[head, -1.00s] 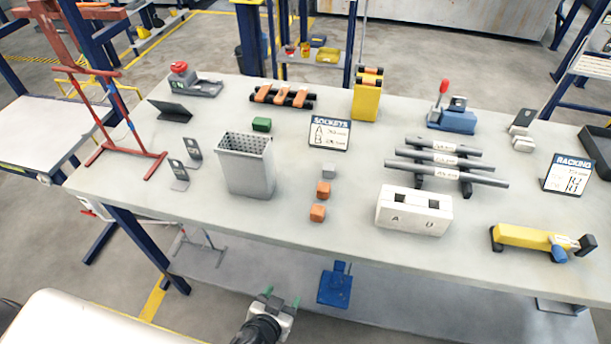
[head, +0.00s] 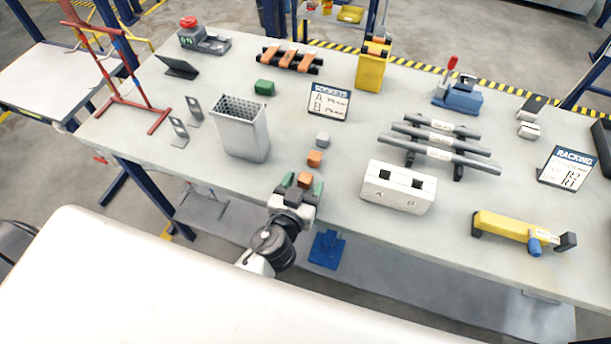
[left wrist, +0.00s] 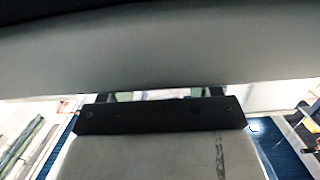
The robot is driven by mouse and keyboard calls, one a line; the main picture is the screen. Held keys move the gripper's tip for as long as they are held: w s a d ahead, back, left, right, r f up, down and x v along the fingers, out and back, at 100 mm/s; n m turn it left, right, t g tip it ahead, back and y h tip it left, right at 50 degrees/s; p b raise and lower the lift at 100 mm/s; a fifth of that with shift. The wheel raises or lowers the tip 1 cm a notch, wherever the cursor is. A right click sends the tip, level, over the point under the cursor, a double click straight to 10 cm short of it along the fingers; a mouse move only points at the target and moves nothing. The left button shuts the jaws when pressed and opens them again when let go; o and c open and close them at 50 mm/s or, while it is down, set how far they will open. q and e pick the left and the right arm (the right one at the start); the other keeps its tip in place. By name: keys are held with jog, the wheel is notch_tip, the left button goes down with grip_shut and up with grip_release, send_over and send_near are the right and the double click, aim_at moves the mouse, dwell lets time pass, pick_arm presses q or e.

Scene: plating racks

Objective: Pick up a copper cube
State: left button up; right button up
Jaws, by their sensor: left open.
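Two copper cubes stand on the grey table. The farther copper cube (head: 314,159) is clear of my gripper. The nearer copper cube (head: 304,180) shows between the green-tipped fingers of my left gripper (head: 302,184), at the table's front edge. The gripper is open, with a finger to each side of the cube; I cannot tell whether either touches it. The cube's lower part is hidden by the gripper. The left wrist view shows mostly grey and black surfaces up close, and no cube can be made out there. My right gripper is not in view.
A grey cube (head: 323,138) stands behind the copper cubes. A perforated grey bin (head: 241,138) is to their left, a white two-socket block (head: 397,190) to their right. The sockets sign (head: 329,101) and a green block (head: 264,88) are farther back.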

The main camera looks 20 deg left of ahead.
aim_at(307, 173)
pick_arm(q)
jog(key=w, duration=0.2)
jog(key=w+p, duration=0.1)
jog(key=w, duration=0.1)
jog(key=shift+a+f, duration=0.2)
jog(key=shift+w, duration=0.15)
jog(key=c, duration=1.2)
jog(key=shift+o, duration=0.2)
jog(key=shift+r, duration=0.1)
jog(key=shift+r, duration=0.5)
jog(key=s+b, duration=0.8)
jog(key=s, duration=1)
jog(key=shift+a+r, duration=0.15)
jog(key=shift+a, duration=0.15)
